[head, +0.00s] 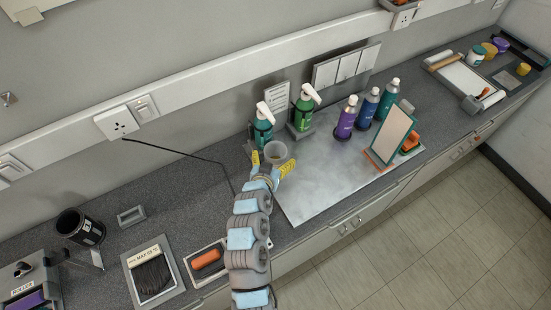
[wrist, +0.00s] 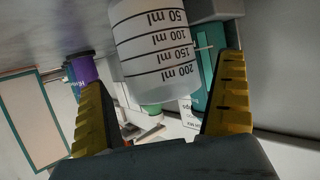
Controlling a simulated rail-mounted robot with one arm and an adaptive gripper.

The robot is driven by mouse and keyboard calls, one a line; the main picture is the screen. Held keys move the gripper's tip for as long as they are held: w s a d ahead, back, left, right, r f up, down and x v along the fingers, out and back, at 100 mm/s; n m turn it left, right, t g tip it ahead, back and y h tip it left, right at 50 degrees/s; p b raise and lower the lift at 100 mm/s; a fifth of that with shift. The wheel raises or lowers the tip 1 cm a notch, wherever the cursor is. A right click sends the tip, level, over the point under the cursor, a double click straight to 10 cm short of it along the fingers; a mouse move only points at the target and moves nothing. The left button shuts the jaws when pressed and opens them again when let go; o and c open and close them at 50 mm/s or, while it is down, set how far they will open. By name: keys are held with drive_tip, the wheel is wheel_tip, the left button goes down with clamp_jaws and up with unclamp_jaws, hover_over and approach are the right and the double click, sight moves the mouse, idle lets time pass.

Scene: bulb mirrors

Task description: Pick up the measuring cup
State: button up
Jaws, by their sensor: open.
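The measuring cup (wrist: 158,55) is a whitish translucent cup with black ml markings. In the wrist view it stands between and beyond the yellow fingers of my gripper (wrist: 165,110). The fingers are open, with a visible gap on each side of the cup. In the head view the cup (head: 275,152) is on the left part of the grey metal sheet (head: 310,205), between the yellow fingertips of my gripper (head: 272,163). My gripper and arm hide part of its lower side there.
A teal spray bottle (head: 262,128) and a green spray bottle (head: 303,108) stand close behind the cup. Several bottles, including a purple one (head: 346,118), and a framed mirror (head: 394,134) stand to the right. The sheet's front middle is clear. A black cable (head: 180,150) lies to the left.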

drive_tip(key=shift+x, duration=1.35)
drive_tip(key=shift+r, duration=0.1)
drive_tip(key=c, duration=1.2)
